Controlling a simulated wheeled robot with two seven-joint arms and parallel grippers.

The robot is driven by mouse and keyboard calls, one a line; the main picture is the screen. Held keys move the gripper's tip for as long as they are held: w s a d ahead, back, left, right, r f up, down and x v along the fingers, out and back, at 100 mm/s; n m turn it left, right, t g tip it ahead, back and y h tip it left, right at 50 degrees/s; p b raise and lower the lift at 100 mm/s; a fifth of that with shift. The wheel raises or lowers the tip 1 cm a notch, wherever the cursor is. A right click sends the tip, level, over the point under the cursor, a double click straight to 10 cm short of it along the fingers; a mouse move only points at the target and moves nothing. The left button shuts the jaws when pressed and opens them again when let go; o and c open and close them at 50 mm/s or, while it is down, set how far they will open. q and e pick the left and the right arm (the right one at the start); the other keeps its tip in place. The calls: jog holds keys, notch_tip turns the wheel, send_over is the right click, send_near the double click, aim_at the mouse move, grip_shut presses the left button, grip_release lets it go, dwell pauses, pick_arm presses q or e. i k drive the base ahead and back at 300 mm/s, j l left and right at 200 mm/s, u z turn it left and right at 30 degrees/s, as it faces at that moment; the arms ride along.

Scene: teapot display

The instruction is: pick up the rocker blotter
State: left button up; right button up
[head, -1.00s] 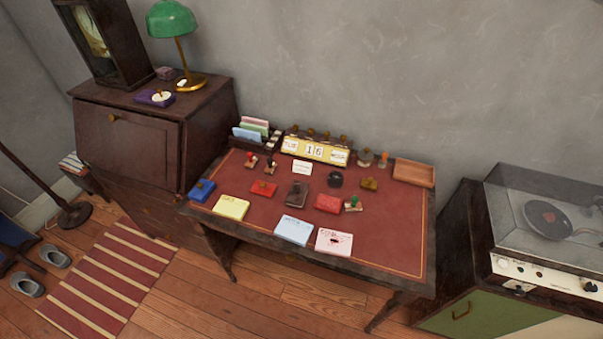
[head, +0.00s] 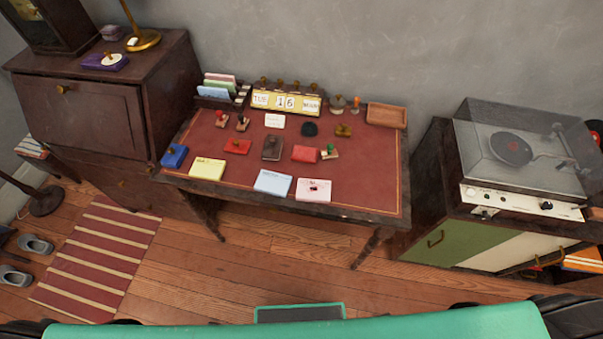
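A dark brown block with a small raised part on top (head: 272,147) lies in the middle of the red-topped desk (head: 370,180); it looks most like the rocker blotter. A smaller brassy piece with a knob (head: 343,130) lies further back to its right, so I cannot be sure which of the two is the blotter. Neither is touched by anything of mine. Neither of my grippers is in view; only my teal body and dark parts of me show along the bottom edge.
Around the brown block lie a red pad (head: 237,146), a red box (head: 305,153), a black round piece (head: 309,129) and a blue pad (head: 174,155). Note pads (head: 273,182) line the front. A calendar (head: 286,101) stands behind. A record player (head: 520,150) is at right. Floor in front is clear.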

aim_at(273, 151)
jog(key=k+j+z, duration=0.15)
jog(key=z, duration=0.2)
jog(key=k+j+z, duration=0.15)
jog(key=z, duration=0.25)
jog(key=k+j+z, duration=0.1)
jog(key=z, duration=0.25)
